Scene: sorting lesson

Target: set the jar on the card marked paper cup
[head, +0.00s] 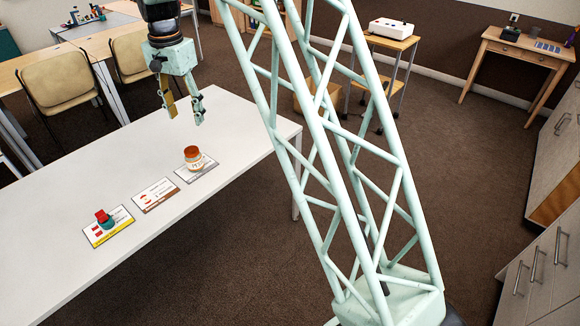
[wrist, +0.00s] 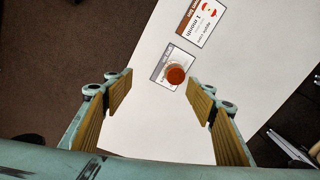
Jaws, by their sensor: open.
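The jar (head: 194,160) has an orange-brown lid and a pale body with a label. It stands upright on the grey-edged card (head: 207,172) at the right of the row. In the wrist view the jar (wrist: 176,75) is seen from above, over the right part of the grey-edged card (wrist: 160,72). The brown-edged card (head: 155,195) is bare; it also shows in the wrist view (wrist: 201,22), and I cannot surely read which card says paper cup. My gripper (head: 186,115) is open and empty, pointing down above the table, higher than the jar and apart from it.
A yellow-edged card (head: 112,232) at the left end bears a small red and teal object (head: 105,218). The white table (head: 60,205) is otherwise clear. Chairs (head: 57,83) and wooden desks stand behind it, apart from the table.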

